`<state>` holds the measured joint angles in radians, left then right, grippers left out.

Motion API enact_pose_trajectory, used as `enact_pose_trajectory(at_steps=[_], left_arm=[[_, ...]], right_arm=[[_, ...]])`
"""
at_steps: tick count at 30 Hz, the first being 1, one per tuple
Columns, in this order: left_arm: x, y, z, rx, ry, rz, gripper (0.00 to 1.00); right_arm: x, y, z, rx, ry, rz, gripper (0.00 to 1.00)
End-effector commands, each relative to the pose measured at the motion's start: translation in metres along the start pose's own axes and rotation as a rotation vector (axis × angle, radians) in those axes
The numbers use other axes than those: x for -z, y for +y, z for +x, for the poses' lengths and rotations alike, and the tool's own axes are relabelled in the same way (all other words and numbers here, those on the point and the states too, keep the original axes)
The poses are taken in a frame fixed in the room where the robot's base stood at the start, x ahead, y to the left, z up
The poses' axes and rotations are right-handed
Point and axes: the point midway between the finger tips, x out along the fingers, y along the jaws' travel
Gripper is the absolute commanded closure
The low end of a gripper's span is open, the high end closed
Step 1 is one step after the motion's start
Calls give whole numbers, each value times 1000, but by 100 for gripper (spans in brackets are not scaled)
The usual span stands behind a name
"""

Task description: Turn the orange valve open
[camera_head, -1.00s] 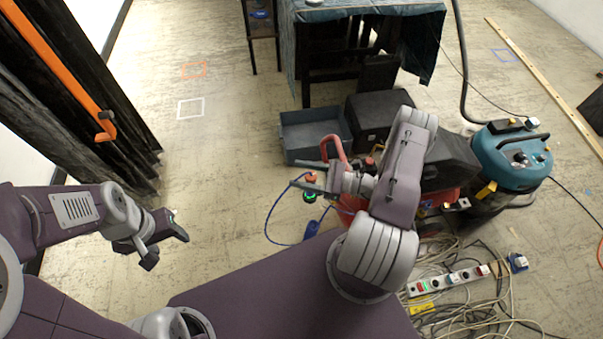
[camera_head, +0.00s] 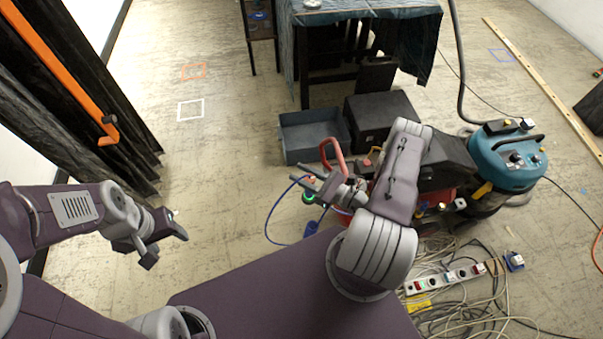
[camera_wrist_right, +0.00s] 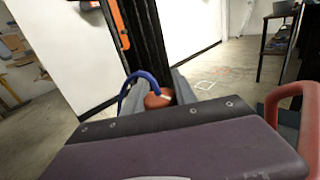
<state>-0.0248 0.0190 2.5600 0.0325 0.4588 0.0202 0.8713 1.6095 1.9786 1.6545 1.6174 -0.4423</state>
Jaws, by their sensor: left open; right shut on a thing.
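The orange valve is a small orange-red knob (camera_head: 311,179) just left of the red machine, above a green-lit ring (camera_head: 309,198). My right gripper (camera_head: 302,180) reaches it from the right, with its fingers on either side, and is shut on it. In the right wrist view the knob (camera_wrist_right: 158,98) sits between the fingers, with its lower part hidden by the gripper body. A pale mark shows on its side. My left gripper (camera_head: 168,249) is open and empty over bare floor at the left, well away from the valve.
A red curved handle (camera_head: 333,153) stands close behind my right gripper. A blue cable (camera_head: 268,218) loops left of it. A grey bin (camera_head: 312,138), a black case (camera_head: 383,117) and a teal vacuum (camera_head: 508,160) stand around. Cables and a power strip (camera_head: 445,279) lie at lower right. Floor at left is free.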

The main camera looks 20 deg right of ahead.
Motion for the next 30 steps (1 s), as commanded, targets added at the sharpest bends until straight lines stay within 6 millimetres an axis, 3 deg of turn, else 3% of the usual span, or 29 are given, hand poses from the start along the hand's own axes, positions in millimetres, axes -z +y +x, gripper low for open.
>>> enact_pose_trajectory(at_steps=[26,27,29,30], left_arm=[[0,0,0,0,0,0,44],[0,0,0,0,0,0,44],[0,0,0,0,0,0,44],[0,0,0,0,0,0,44]], right_arm=[[0,0,0,-1,1,-1,100],[0,0,0,-1,1,-1,61],[0,0,0,-1,1,-1,45],[0,0,0,-1,1,-1,45]])
